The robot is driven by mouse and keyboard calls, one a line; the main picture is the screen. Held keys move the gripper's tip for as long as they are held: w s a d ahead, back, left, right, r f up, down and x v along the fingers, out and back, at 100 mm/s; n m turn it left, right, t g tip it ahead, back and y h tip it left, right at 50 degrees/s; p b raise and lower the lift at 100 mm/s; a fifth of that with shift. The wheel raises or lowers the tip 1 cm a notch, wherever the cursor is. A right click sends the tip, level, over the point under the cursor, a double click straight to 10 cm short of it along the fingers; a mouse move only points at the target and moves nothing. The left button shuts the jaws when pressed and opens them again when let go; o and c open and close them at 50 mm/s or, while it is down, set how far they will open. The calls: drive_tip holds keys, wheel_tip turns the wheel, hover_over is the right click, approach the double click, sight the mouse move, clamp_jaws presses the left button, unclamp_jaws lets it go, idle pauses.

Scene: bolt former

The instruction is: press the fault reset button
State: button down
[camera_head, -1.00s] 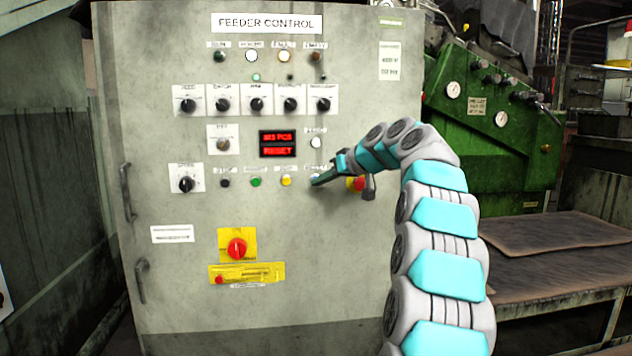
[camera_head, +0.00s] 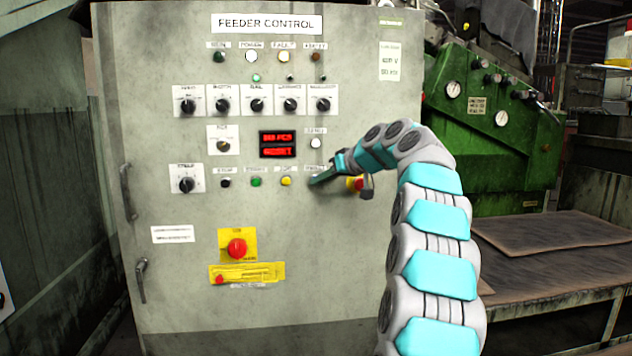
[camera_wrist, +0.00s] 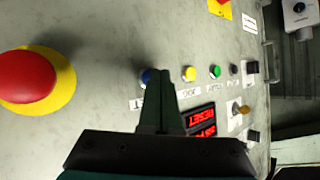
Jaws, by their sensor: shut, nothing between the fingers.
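The blue button (camera_wrist: 146,76) shows in the wrist view, partly covered by my fingertips; its label is partly hidden too. The red display (camera_head: 278,144) shows a lower line reading RESET, also seen in the wrist view (camera_wrist: 200,118).
A red emergency-stop button on a yellow base (camera_wrist: 28,75) sits close beside the blue button. Yellow (camera_head: 286,181), green (camera_head: 256,182) and black (camera_head: 225,183) buttons lie to the left. A white button (camera_head: 316,143) is above. A green machine (camera_head: 500,150) stands right.

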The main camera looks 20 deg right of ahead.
drive_tip(key=shift+w, duration=0.25)
drive_tip(key=shift+s, duration=0.1)
idle(0.4)
drive_tip(key=shift+s+a+b, duration=0.2)
drive_tip(key=shift+s+b, duration=0.45)
drive_tip(key=shift+s, duration=0.1)
drive_tip(key=shift+s, duration=0.1)
drive_tip(key=shift+s+a+b, duration=0.25)
drive_tip(key=shift+s+b, duration=0.35)
drive_tip(key=shift+s, duration=0.15)
drive_tip(key=shift+s+a+b, duration=0.2)
drive_tip(key=shift+s+b, duration=0.4)
drive_tip(key=shift+s, duration=0.2)
drive_tip(key=shift+s+a+b, duration=0.25)
drive_tip(key=shift+s+b, duration=0.35)
drive_tip(key=shift+s, duration=0.15)
drive_tip(key=shift+a, duration=0.1)
